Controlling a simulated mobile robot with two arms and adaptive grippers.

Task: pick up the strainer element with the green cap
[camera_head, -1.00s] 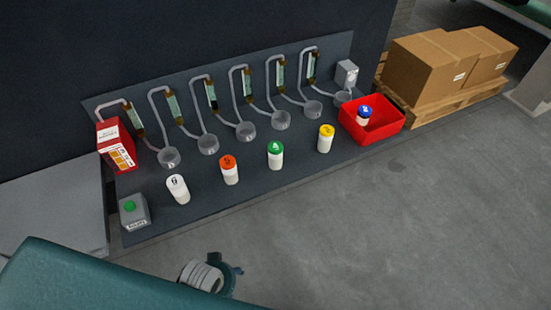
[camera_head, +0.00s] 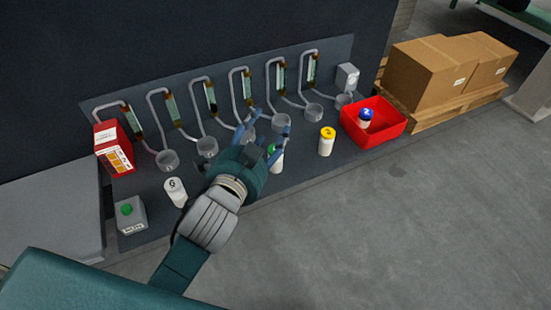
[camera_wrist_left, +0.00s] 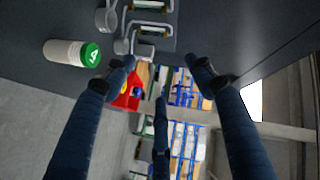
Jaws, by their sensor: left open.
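The strainer element with the green cap (camera_head: 277,163) stands upright on the dark shelf, a white cylinder partly covered by my gripper's finger. In the left wrist view the same element (camera_wrist_left: 72,53) shows at the upper left, its green cap facing the fingers but outside them. My left gripper (camera_head: 268,126) is open, its fingers spread just left of and above the green-capped element in the head view. In the left wrist view the fingers (camera_wrist_left: 160,75) are apart with nothing between them. My right gripper is not in view.
A white-capped element (camera_head: 175,192) and a yellow-capped one (camera_head: 326,142) stand on the shelf. A red bin (camera_head: 386,130) holds a blue-capped element (camera_head: 365,119). Cups with pipes (camera_head: 207,147) line the back. A red box (camera_head: 115,148) and a green-button box (camera_head: 130,216) are at left.

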